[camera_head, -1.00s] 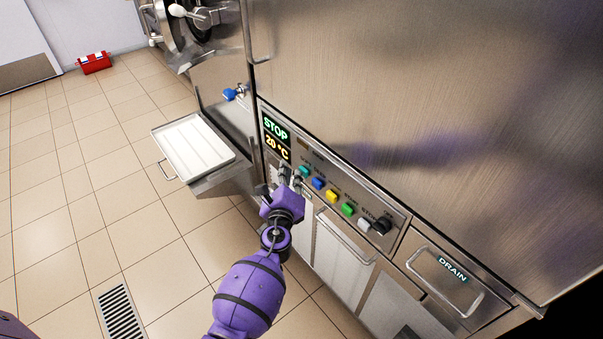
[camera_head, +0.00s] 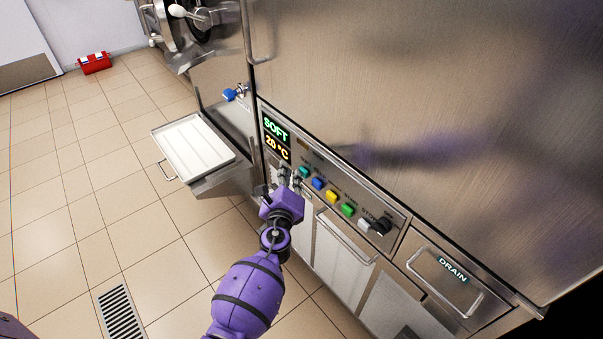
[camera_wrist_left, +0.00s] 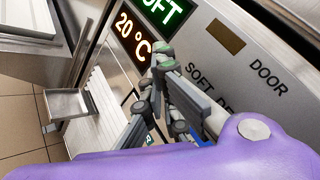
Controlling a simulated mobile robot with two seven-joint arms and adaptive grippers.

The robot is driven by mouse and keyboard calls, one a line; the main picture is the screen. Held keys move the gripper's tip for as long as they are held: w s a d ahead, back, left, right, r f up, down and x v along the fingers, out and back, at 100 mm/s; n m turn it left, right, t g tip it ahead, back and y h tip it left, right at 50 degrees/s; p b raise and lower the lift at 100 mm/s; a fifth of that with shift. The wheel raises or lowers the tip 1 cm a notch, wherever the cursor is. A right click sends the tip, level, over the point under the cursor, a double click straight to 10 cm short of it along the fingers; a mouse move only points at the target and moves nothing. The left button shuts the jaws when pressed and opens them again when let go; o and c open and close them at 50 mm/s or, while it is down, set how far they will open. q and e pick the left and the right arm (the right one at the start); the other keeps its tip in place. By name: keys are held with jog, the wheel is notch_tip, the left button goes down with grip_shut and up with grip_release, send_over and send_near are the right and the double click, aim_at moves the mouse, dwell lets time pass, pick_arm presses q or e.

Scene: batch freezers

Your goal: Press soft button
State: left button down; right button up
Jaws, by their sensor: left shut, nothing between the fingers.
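The freezer's control panel (camera_head: 347,193) has a row of coloured buttons. The first is a teal button (camera_head: 304,172), next to a blue button (camera_head: 318,183). The display (camera_head: 276,138) reads SOFT in green and 20 °C in yellow. My left gripper (camera_head: 291,174) is shut and empty, with its fingertips at the panel close beside the teal button. In the left wrist view the fingers (camera_wrist_left: 166,75) are close together in front of the panel, next to the printed SOFT label (camera_wrist_left: 199,76). They hide the button there, so contact cannot be told. My right gripper is not in view.
A black knob (camera_head: 382,226) is at the panel's right end, with a DRAIN drawer (camera_head: 446,277) beyond it. A white tray on a shelf (camera_head: 193,147) juts out left of the panel. A red box (camera_head: 95,63) is on the floor far back. The floor at left is mostly clear.

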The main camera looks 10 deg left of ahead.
pick_arm(q)
jog(key=shift+s+a, duration=0.35)
jog(key=shift+s, duration=0.1)
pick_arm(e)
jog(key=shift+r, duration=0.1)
pick_arm(q)
jog(key=shift+s+a, duration=0.8)
jog(key=shift+s, duration=0.2)
jog(key=shift+s+a, duration=0.75)
jog(key=shift+s, duration=0.25)
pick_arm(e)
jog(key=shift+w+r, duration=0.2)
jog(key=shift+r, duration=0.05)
